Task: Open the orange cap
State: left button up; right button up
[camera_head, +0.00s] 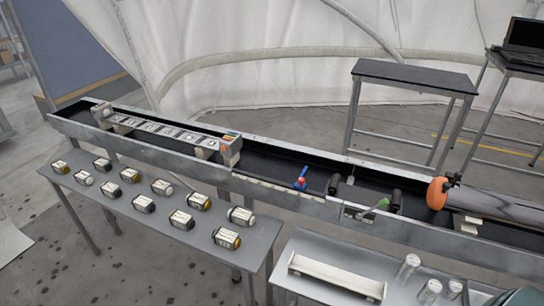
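The orange cap (437,193) is a round disc on the left end of a thick grey cylinder (500,208). The cylinder lies on its side along a long metal trough at the right and runs out of the picture. The cap stands upright against the cylinder's end, so it looks closed. A small dark fitting (453,180) sits at the cap's upper right edge. Neither of my grippers shows in the head view.
A low table (95,210) carries several small canisters. A nearer table (318,296) holds a white tray (335,277) and clear jars (407,268).

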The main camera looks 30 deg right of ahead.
aim_at(437, 193)
jog(key=z, duration=2)
